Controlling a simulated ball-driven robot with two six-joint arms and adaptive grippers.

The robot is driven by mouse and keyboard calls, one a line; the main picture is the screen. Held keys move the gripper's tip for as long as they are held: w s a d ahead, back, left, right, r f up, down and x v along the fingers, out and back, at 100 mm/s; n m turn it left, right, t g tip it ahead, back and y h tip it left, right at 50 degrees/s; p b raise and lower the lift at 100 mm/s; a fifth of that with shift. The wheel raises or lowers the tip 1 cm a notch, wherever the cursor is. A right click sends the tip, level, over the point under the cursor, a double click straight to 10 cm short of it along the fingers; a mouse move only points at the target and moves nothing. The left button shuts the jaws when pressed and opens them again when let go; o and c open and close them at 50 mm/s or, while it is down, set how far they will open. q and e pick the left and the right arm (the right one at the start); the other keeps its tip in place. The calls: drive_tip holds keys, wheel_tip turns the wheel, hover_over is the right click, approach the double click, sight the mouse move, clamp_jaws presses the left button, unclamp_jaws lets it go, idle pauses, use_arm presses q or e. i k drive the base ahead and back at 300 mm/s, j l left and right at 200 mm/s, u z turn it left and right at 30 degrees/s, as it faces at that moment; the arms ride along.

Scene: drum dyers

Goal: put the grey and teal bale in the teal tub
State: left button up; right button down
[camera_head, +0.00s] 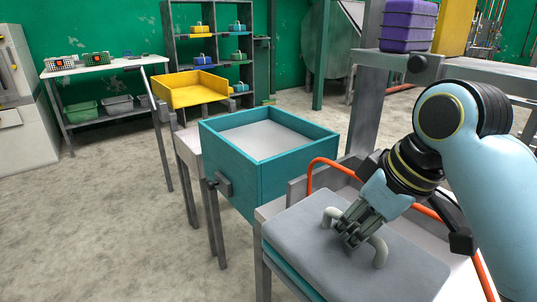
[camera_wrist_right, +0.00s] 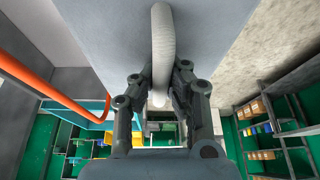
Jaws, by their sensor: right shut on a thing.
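The grey and teal bale (camera_head: 330,262) lies on a cart at the front right in the head view, grey on top with teal showing along its lower left edge. A pale handle (camera_head: 378,250) arches over its top. My right gripper (camera_head: 352,228) is shut on this handle; in the right wrist view the fingers (camera_wrist_right: 160,85) close around the pale handle (camera_wrist_right: 162,40), with the bale's grey face (camera_wrist_right: 110,35) beside it. The teal tub (camera_head: 230,165) stands left of and beyond the bale, with an empty-looking pale floor inside. My left gripper is not in view.
An orange bar (camera_head: 318,170) curves along the cart between bale and tub. A yellow tub (camera_head: 190,92) stands behind the teal one. A white table (camera_head: 105,65) and a shelf stand at the back; open floor lies left.

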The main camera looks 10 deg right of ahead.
sight(253, 145)
drive_tip(key=i+j, duration=0.15)
drive_tip(key=j, duration=0.2)
drive_tip(key=i+j+z, duration=0.15)
drive_tip(key=j, duration=0.15)
drive_tip(key=i+j, duration=0.15)
drive_tip(key=j, duration=0.2)
drive_tip(key=i+j+z, duration=0.1)
drive_tip(key=j, duration=0.25)
drive_tip(key=i+j+z, duration=0.1)
drive_tip(key=i+j, duration=0.2)
drive_tip(key=i+j+z, duration=0.15)
drive_tip(key=i+j, duration=0.15)
drive_tip(key=j, duration=0.25)
drive_tip(key=i+j+z, duration=0.1)
drive_tip(key=i+j, duration=0.2)
drive_tip(key=j, duration=0.2)
